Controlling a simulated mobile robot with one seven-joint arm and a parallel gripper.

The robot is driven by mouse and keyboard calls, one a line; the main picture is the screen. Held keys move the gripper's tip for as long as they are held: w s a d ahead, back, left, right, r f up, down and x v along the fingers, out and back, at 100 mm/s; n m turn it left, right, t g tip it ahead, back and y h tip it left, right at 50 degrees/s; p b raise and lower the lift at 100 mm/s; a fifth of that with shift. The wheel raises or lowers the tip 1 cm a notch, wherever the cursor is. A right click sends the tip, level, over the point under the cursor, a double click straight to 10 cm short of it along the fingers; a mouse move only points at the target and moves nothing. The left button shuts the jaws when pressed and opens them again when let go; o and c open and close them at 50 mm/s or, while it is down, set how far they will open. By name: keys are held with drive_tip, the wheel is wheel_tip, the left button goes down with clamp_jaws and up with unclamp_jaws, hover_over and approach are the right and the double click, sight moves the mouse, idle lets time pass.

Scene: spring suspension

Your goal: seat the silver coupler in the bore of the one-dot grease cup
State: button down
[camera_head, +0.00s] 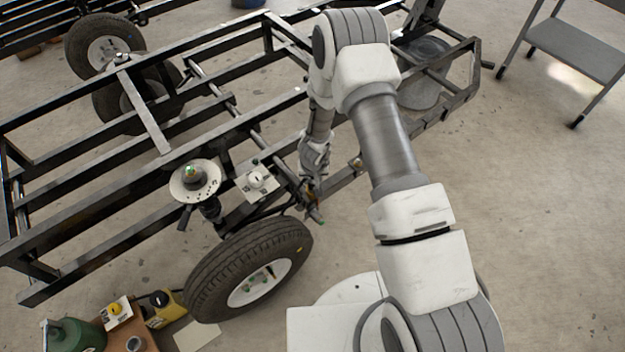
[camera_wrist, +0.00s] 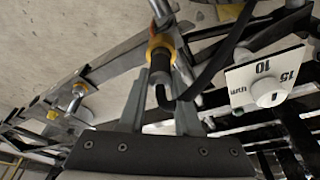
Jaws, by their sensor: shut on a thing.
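My gripper (camera_wrist: 160,75) is in the wrist view, its two grey fingers shut on a fitting with a silver end, an orange-yellow collar and a dark body. I take this fitting to be the silver coupler (camera_wrist: 160,14). A black hose curves beside it. In the head view my gripper (camera_head: 312,188) is at the frame rail, right of the wheel, and hides most of the fitting. A silver fitting with a yellow ring (camera_wrist: 78,92) is on a rail at left in the wrist view. I cannot make out any dot marks, so I cannot tell which part is the one-dot grease cup.
A white plate with a knob (camera_head: 257,182) is left of my gripper. A round dish (camera_head: 195,180) stands beyond the tyre (camera_head: 210,285). Black frame rails surround the gripper. Bottles and a brown box (camera_head: 130,330) are at lower left.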

drive_tip(key=shift+f, duration=0.15)
drive_tip(key=c, duration=0.6)
unclamp_jaws()
drive_tip(key=shift+r, duration=0.45)
drive_tip(key=p+v, duration=0.4)
drive_tip(key=v, duration=0.7)
drive_tip(key=shift+r, duration=0.35)
